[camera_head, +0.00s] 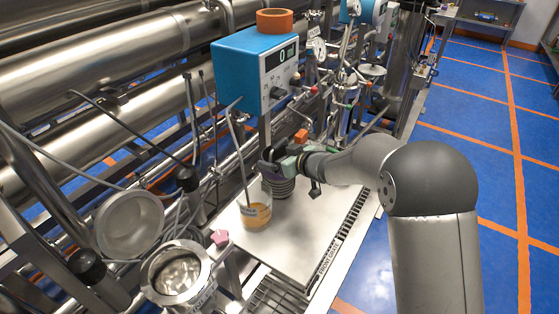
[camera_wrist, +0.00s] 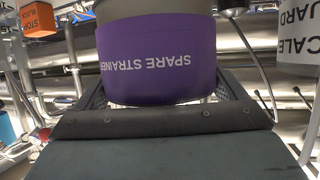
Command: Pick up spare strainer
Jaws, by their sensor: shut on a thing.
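The spare strainer (camera_wrist: 160,58) fills the top middle of the wrist view, with a purple band whose white "SPARE STRAINER" lettering appears upside down. My gripper (camera_head: 277,158) is shut on it, with a dark finger on each side of the band. In the head view the gripper is above the back part of a white board, and the strainer is mostly hidden behind it. A grey ribbed body (camera_head: 283,188) shows just below the gripper. I cannot tell whether it belongs to the strainer or whether the strainer touches the board.
A beaker of amber liquid (camera_head: 256,215) stands on the white board (camera_head: 300,245), left of the gripper. A blue meter box (camera_head: 250,70) rises behind. A steel bowl-like vessel (camera_head: 178,272) is at front left. An orange block (camera_wrist: 37,20) shows in the wrist view. Blue floor is open at right.

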